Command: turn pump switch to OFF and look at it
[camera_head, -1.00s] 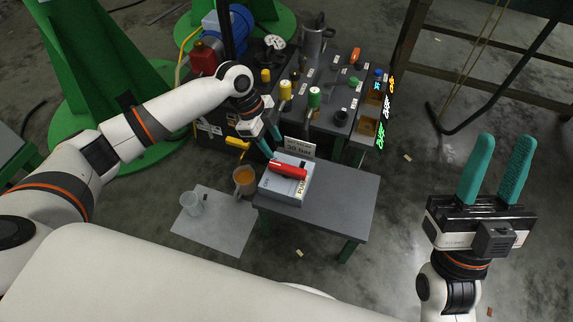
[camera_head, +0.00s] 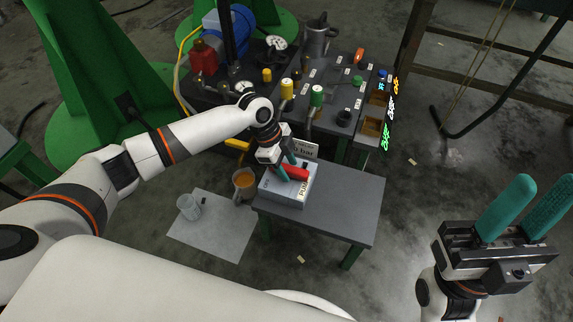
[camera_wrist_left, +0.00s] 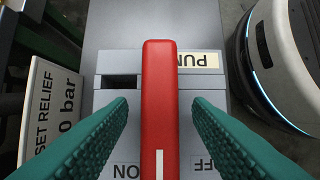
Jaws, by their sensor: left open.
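The pump switch is a grey box (camera_head: 283,197) with a red handle (camera_head: 297,174) on top, standing on a small grey table. In the left wrist view the red handle (camera_wrist_left: 159,100) runs up the middle, with a white line at its lower end. An upside-down ON label (camera_wrist_left: 126,171) is left of it and a partly covered OFF label (camera_wrist_left: 202,164) right. My left gripper (camera_head: 285,172) is open, one teal finger on each side of the handle, with gaps visible in the wrist view. My right gripper (camera_head: 520,207) is open and empty, far right.
The grey table (camera_head: 345,205) is clear right of the box. A sign (camera_head: 305,150) stands behind the box. A bench with valves (camera_head: 325,130) stands behind.

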